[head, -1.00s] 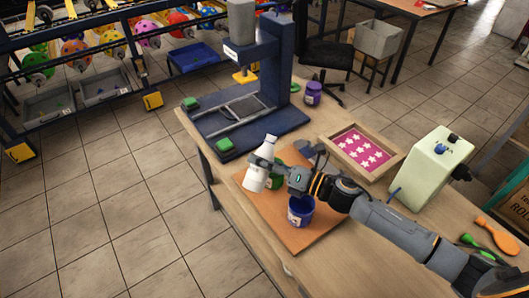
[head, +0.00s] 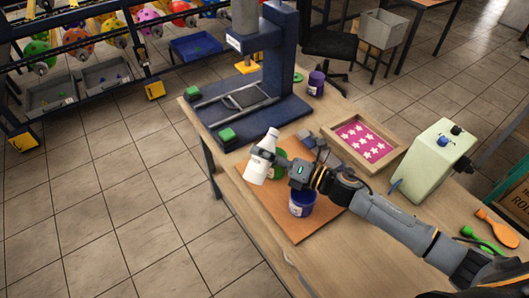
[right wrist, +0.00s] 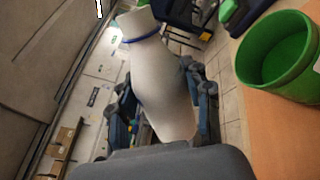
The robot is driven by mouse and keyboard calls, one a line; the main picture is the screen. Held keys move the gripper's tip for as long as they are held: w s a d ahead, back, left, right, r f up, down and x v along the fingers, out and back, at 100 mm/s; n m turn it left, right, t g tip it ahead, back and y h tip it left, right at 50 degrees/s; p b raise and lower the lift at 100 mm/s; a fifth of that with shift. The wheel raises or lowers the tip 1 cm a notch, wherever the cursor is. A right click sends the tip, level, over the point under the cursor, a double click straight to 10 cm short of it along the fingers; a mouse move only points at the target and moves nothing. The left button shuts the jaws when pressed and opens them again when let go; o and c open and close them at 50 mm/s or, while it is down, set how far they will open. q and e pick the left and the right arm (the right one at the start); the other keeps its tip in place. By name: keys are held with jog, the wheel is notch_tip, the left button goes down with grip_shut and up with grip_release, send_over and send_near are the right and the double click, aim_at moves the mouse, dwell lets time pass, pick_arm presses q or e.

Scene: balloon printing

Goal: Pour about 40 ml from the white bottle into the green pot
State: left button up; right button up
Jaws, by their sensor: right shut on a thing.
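The white bottle (head: 261,168) is held above the orange-brown mat (head: 316,226), its neck up and leaning slightly right in the head view. My right gripper (head: 268,157) is shut around its body. In the right wrist view the bottle (right wrist: 160,85), with a blue ring at its neck, sits between the fingers (right wrist: 163,108). The green pot (head: 282,164) is just behind the gripper and partly hidden by it. In the right wrist view the pot (right wrist: 275,58) is apart from the bottle, at the right; its visible inside is green. My left gripper is out of view.
A dark blue pot (head: 302,205) stands on the mat below my right wrist. A navy press (head: 262,120) is behind, and a wooden tray with a pink star sheet (head: 392,160) is to the right. A pale green machine (head: 430,165) and an orange tool (head: 497,228) are farther right.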

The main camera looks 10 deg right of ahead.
jog(key=shift+s+a+f+m, duration=0.1)
jog(key=shift+f+m, duration=0.35)
jog(key=shift+m, duration=0.55)
jog(key=shift+f, duration=0.1)
dwell(0.3)
jog(key=shift+m, duration=0.3)
jog(key=shift+a+f+m, duration=0.1)
jog(key=shift+f+m, duration=0.1)
jog(key=shift+m, duration=0.1)
jog(key=shift+f, duration=0.1)
jog(key=shift+f+m, duration=0.15)
jog(key=shift+m, duration=0.25)
jog(key=shift+f+m, duration=0.35)
jog(key=shift+m, duration=0.25)
dwell(0.3)
jog(key=shift+f, duration=0.15)
